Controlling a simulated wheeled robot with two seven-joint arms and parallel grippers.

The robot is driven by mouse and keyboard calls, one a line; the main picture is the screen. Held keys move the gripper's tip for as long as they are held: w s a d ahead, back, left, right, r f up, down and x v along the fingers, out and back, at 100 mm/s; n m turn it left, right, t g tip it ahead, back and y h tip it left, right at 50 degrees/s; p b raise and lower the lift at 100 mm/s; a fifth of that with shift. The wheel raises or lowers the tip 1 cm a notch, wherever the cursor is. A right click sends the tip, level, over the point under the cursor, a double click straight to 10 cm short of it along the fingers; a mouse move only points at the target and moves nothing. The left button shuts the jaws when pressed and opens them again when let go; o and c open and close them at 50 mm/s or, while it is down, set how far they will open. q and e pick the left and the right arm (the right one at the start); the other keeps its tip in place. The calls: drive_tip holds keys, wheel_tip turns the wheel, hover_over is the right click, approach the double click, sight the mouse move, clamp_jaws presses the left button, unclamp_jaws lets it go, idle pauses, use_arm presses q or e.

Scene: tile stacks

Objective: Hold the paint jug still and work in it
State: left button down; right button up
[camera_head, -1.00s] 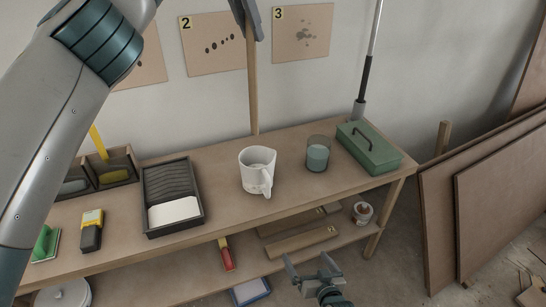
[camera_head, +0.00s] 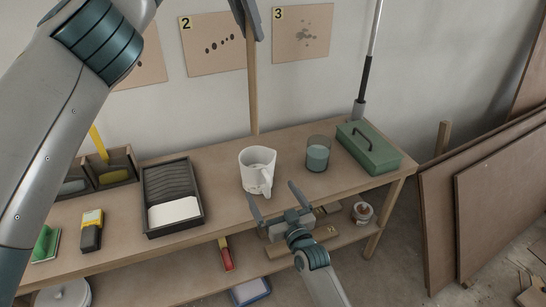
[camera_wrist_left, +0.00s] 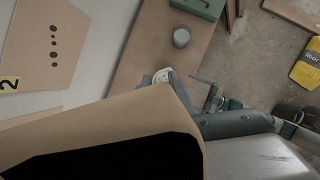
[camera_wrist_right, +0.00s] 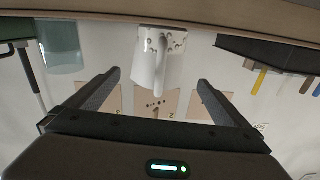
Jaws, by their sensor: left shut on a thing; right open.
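The white paint jug (camera_head: 255,168) stands upright on the workbench with its handle facing me. In the right wrist view the jug (camera_wrist_right: 172,62) is ahead, between the finger lines. My left gripper (camera_head: 246,14) is shut on a flat wooden stick (camera_head: 253,85) that hangs nearly upright. Its lower end shows just above the jug in the head view; I cannot tell how far apart they are. The stick (camera_wrist_left: 110,122) hides part of the jug (camera_wrist_left: 162,76) in the left wrist view. My right gripper (camera_head: 276,198) is open and empty at the bench's front edge, short of the jug.
On the workbench (camera_head: 225,205) a glass of blue-grey liquid (camera_head: 317,155) and a green toolbox (camera_head: 368,150) stand right of the jug. A paint tray (camera_head: 172,195) lies to its left. A lower shelf holds wood pieces and a small can (camera_head: 362,212).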

sight(258, 170)
drive_tip(key=shift+w+a, duration=0.1)
idle(0.3)
drive_tip(key=shift+x, duration=5.9)
drive_tip(key=shift+f, duration=0.15)
drive_tip(key=c, duration=1.6)
drive_tip(key=shift+c, duration=0.2)
use_arm(q)
drive_tip(key=shift+w+a+f, duration=0.1)
drive_tip(key=shift+a+f, duration=0.05)
drive_tip(key=shift+a, duration=0.05)
drive_tip(key=s+a+f+n+t+h, duration=0.1)
drive_tip(key=s+a+f+n, duration=0.1)
drive_tip(key=a+f+n, duration=0.1)
drive_tip(key=shift+a+f+t, duration=0.3)
drive_tip(key=shift+a+f, duration=0.4)
drive_tip(key=shift+a, duration=0.6)
